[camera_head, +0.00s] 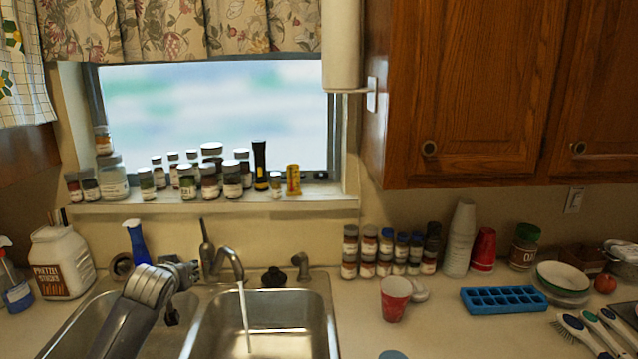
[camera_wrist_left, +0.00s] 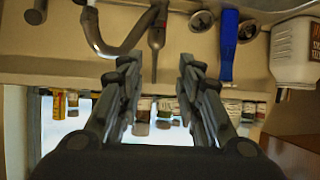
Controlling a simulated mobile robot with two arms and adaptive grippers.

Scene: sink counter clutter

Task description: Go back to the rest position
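My left arm comes in from the bottom left of the head view, over the left basin of the sink (camera_head: 262,345). My left gripper (camera_head: 182,272) is above the back of that basin, left of the faucet (camera_head: 228,258). In the left wrist view, which is upside down, the two dark fingers of the left gripper (camera_wrist_left: 158,62) stand apart with nothing between them. The faucet (camera_wrist_left: 110,48) and a blue bottle (camera_wrist_left: 228,45) show beyond the fingers. My right gripper is in neither view.
Water runs from the faucet into the right basin. A white jar (camera_head: 62,262) stands left of the sink. A red cup (camera_head: 394,299), a blue ice tray (camera_head: 503,300), stacked bowls (camera_head: 563,280) and brushes (camera_head: 590,332) crowd the right counter. Several spice jars (camera_head: 208,180) line the windowsill.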

